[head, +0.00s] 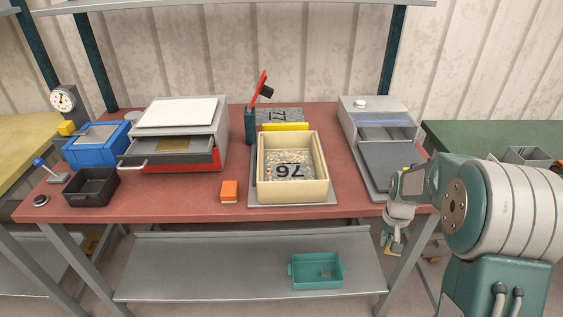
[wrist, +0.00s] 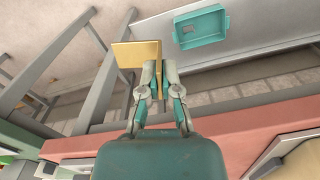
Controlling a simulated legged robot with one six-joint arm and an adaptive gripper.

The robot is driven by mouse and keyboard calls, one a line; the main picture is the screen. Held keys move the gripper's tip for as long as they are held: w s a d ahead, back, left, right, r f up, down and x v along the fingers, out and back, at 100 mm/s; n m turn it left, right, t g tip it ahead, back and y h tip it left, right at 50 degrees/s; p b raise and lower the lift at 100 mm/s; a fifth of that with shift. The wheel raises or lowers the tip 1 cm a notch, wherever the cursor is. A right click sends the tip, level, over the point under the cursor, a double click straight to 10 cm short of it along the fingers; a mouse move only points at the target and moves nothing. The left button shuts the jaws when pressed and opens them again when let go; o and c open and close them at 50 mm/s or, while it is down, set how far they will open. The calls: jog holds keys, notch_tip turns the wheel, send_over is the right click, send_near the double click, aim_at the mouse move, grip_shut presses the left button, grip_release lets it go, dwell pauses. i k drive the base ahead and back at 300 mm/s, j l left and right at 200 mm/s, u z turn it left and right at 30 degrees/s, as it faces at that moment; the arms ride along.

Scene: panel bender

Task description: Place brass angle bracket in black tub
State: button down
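The brass angle bracket (wrist: 136,54) is in my gripper (wrist: 159,76) in the wrist view. One flange sits between the fingertips and the wider flange sticks out to the left. In the head view my gripper (head: 396,236) hangs low at the right front of the red-topped bench, and a small part of the bracket (head: 394,248) shows at its tip. The black tub (head: 92,199) stands at the left front of the bench, far from my gripper. It looks empty, though its near wall hides part of the floor.
On the bench (head: 190,207) are an orange block (head: 229,191), a cream box (head: 292,193), an open-drawer machine (head: 215,155), a blue box (head: 95,146) and a blue-knobbed lever (head: 45,169) near the tub. A teal bin (head: 317,283) sits on the lower shelf (head: 200,270).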

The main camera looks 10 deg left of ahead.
aim_at(93, 187)
jog(key=j+u, duration=0.9)
jog(key=k+l, duration=0.05)
jog(key=l, duration=0.05)
